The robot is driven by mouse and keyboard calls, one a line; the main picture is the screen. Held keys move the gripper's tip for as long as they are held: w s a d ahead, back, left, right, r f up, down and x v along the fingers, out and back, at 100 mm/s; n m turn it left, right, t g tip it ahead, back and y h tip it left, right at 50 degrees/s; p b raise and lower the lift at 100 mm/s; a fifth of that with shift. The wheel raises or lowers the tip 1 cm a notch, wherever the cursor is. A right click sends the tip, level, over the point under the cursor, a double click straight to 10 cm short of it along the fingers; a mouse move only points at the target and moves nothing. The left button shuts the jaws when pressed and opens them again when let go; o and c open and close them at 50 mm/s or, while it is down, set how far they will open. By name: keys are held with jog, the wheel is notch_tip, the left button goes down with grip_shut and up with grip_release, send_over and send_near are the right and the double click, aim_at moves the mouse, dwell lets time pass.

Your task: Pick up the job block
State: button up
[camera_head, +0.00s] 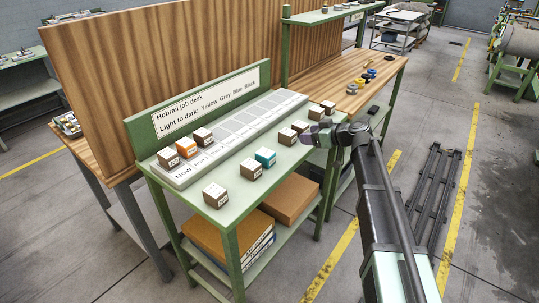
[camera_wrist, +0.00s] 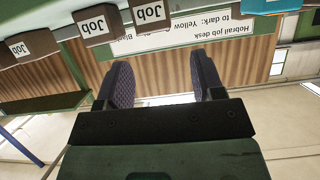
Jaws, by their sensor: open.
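Several brown job blocks with white labels stand on the green desk (camera_head: 237,197). One brown block (camera_head: 215,195) is at the front left corner and another (camera_head: 251,169) stands beside a teal block (camera_head: 265,158). More brown blocks (camera_head: 288,136) cluster at the right end. My gripper (camera_head: 306,138) is at that right end, close to the cluster; contact cannot be told. In the wrist view my gripper (camera_wrist: 161,82) has its fingers apart with nothing held between them. Brown blocks labelled "Job" (camera_wrist: 96,24) show beyond the fingertips, at the top edge.
A tilted grey slotted board (camera_head: 225,143) runs along the desk back, with an orange block (camera_head: 186,148) and brown blocks at its "Now" end. A sign (camera_head: 210,95) stands behind. Boxes (camera_head: 290,198) lie on the shelf below. A wooden bench (camera_head: 345,90) adjoins on the right.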

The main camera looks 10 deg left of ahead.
aim_at(293, 134)
jog(key=x, duration=0.1)
jog(key=b+x, duration=0.1)
jog(key=x, duration=0.1)
jog(key=b+x, duration=0.1)
jog(key=shift+w+f, duration=0.4)
jog(key=shift+w, duration=0.1)
jog(key=shift+w+a, duration=0.15)
jog(key=shift+a, duration=0.3)
jog(key=b+x, duration=0.2)
jog(key=x, duration=0.3)
jog(key=shift+d+f, duration=0.1)
jog(key=shift+f, duration=0.1)
jog(key=shift+r, duration=0.15)
jog(key=c, duration=0.7)
jog(key=shift+r, duration=0.1)
